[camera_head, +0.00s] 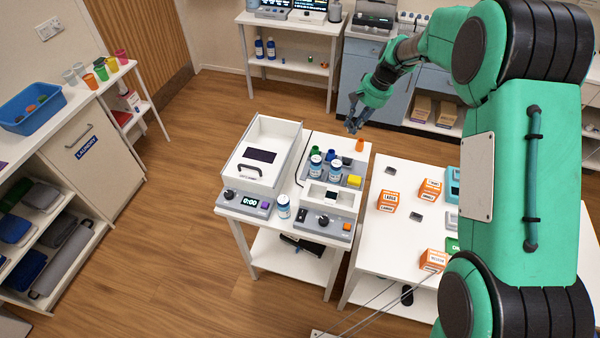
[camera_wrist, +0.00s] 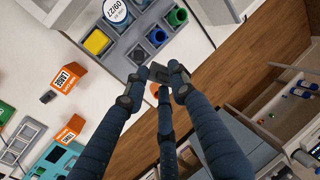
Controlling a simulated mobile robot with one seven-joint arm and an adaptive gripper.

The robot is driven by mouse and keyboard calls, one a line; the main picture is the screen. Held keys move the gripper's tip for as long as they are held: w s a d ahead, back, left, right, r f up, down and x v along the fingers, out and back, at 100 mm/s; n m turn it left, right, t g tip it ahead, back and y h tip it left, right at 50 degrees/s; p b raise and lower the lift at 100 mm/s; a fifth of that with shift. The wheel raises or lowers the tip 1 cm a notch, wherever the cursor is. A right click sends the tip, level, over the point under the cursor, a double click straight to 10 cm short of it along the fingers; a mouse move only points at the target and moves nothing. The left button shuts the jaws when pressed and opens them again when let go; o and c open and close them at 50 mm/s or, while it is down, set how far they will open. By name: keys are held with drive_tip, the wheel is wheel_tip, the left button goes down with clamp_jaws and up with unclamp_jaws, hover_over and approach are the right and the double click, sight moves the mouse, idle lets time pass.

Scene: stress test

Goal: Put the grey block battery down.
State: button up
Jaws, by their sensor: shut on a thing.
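My gripper (camera_wrist: 158,77) is shut on a small dark grey block, the grey block battery (camera_wrist: 160,72), held between the fingertips in the wrist view. In the head view my gripper (camera_head: 356,120) is above the far right end of the white stand that bears the devices. The battery is too small there to make out clearly. An orange cup (camera_head: 360,145) stands just below the gripper in the head view. In the wrist view the fingers partly hide it. I cannot tell how high the battery is above the surface.
A grey rack (camera_head: 350,180) holds bottles, coloured cups and a yellow block. A white device (camera_head: 262,155) stands left of it. The white table (camera_head: 378,225) at right bears orange boxes (camera_head: 387,201) and small grey pieces (camera_head: 416,217), with bare room between. Wooden floor lies beyond.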

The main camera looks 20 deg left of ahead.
drive_tip(key=w+a+f+m+t+p, duration=0.15)
drive_tip(key=w+a+m, duration=0.4)
drive_tip(key=a, duration=0.75)
drive_tip(key=shift+n, duration=0.55)
drive_tip(key=f, duration=0.1)
drive_tip(key=w+f, duration=0.1)
drive_tip(key=f, duration=0.1)
drive_tip(key=w+f, duration=0.1)
drive_tip(key=f, duration=0.1)
drive_tip(key=shift+a+f, duration=0.1)
drive_tip(key=shift+a, duration=0.25)
drive_tip(key=shift+f, duration=0.1)
drive_tip(key=shift+f, duration=3)
drive_tip(key=shift+f+b, duration=0.35)
drive_tip(key=shift+f, duration=1.55)
drive_tip(key=shift+f, duration=0.1)
